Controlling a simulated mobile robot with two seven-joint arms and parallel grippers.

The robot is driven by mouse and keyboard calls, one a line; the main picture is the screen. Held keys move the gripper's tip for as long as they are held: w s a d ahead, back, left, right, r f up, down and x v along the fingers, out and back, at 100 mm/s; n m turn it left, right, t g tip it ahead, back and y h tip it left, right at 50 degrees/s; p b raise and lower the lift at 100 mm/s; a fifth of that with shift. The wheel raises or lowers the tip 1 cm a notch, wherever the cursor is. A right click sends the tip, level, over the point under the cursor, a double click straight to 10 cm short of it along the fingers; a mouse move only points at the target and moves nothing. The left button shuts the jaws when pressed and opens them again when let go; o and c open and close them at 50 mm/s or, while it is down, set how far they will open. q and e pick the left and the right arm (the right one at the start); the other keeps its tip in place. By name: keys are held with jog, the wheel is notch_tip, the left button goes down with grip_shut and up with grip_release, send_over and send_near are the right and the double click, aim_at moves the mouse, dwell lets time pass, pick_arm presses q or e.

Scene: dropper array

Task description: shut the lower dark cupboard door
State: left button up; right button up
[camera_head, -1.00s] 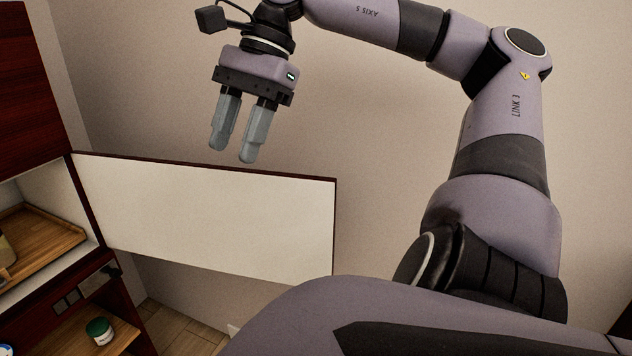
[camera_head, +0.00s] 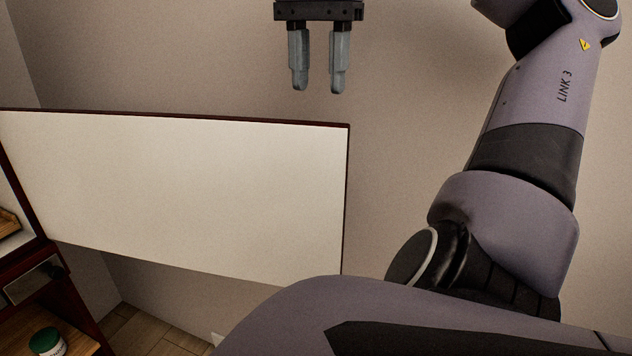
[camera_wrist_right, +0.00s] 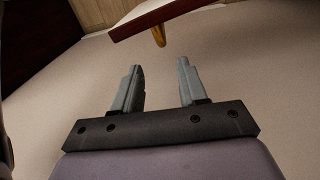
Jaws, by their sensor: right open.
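The cupboard door (camera_head: 180,195) stands wide open in the head view. Its pale inner face is toward me, with dark red-brown edges, and it is hinged to the cupboard at the left. My right gripper (camera_head: 319,88) is open and empty, fingers pointing down, above the door's top edge near its free end in the picture. In the right wrist view, the door (camera_wrist_right: 160,17) shows at the top beyond the open fingers (camera_wrist_right: 158,66), with a brass-coloured handle (camera_wrist_right: 159,36) on it. The fingers look apart from door and handle. My left gripper is not in view.
The open cupboard's wooden tray (camera_head: 8,224) shows at the left edge. A plain wall (camera_head: 190,55) lies behind the door. Wooden floor (camera_head: 150,332) shows below.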

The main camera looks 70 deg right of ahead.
aim_at(318, 170)
notch_tip(318, 170, down, 7)
jog(key=b, duration=0.4)
jog(key=shift+w+d+r+b, duration=0.1)
jog(key=shift+d+r+b, duration=0.1)
jog(key=shift+b, duration=0.1)
jog(key=shift+f+b, duration=0.45)
jog(key=shift+b, duration=0.05)
notch_tip(318, 170, down, 6)
jog(key=b, duration=0.3)
jog(key=shift+r, duration=0.15)
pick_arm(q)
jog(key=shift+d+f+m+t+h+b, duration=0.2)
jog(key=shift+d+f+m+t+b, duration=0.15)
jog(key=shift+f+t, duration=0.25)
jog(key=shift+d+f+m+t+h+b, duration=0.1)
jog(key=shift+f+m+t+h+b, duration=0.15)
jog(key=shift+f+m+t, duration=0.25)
pick_arm(e)
jog(key=shift+f, duration=0.7)
grip_shut()
